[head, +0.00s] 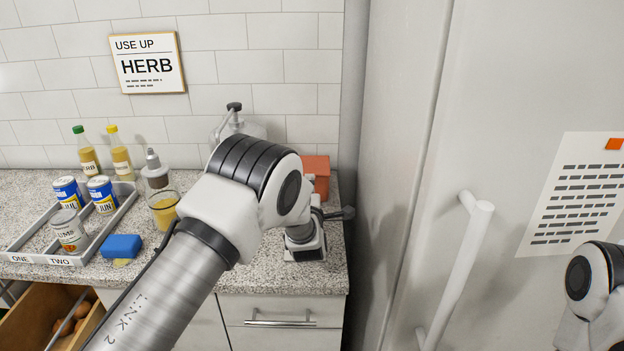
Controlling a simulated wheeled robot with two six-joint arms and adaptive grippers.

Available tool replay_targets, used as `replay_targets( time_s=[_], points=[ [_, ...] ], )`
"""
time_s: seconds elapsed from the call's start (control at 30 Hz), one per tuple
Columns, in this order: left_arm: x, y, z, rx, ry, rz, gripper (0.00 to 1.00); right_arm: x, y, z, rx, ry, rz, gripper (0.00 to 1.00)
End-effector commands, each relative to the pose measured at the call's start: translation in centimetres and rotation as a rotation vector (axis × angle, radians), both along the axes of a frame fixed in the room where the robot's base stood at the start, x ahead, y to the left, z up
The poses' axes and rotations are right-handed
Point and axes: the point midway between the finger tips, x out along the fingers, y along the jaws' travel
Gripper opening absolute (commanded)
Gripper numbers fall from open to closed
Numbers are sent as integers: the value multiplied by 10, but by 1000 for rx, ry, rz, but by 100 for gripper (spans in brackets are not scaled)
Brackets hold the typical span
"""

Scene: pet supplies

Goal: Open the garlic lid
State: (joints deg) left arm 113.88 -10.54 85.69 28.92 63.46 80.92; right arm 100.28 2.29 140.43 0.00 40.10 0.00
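No thing clearly marked as garlic shows in the head view. An orange-brown container (317,172) stands at the back right of the counter, partly hidden behind my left arm. Its lid cannot be made out. My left arm reaches in over the counter and bends down beside it. A small dark part at its far end, likely my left gripper (344,213), is just in front and right of the container. Its fingers are too small and hidden to tell open or shut. Only links of my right arm show at the right edge; its gripper is out of view.
A divided tray (75,260) holds several cans. Two bottles (88,153), a glass of yellow liquid (163,208) and a blue sponge (121,246) are near it. An open drawer (40,315) holds eggs. A tall fridge (400,120) bounds the right side.

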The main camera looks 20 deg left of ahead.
Motion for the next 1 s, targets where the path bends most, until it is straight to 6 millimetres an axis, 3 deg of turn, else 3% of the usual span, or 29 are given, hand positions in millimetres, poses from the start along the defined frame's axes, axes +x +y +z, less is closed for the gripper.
replay_targets(
  time_s=[0.2, 0.47, 0.5, 0.57, 1.0],
  points=[
    [29, 9, 0, 0, 1, 1, 32, 0, 0, 7, 0, -1, 0, 0],
    [31, 9, -1, 1, 2, 0, 32, 0, 0, 6, 0, -1, 0, 0],
    [31, 9, -1, 1, 2, 0, 18, 0, 0, 6, 0, -1, 0, 0],
    [31, 9, -1, 1, 2, 0, 0, 0, 0, 6, 0, -1, 0, 0],
    [32, 19, 6, -3, 22, 1, 0, 0, 0, 11, 0, -1, 0, 0]
  ],
)
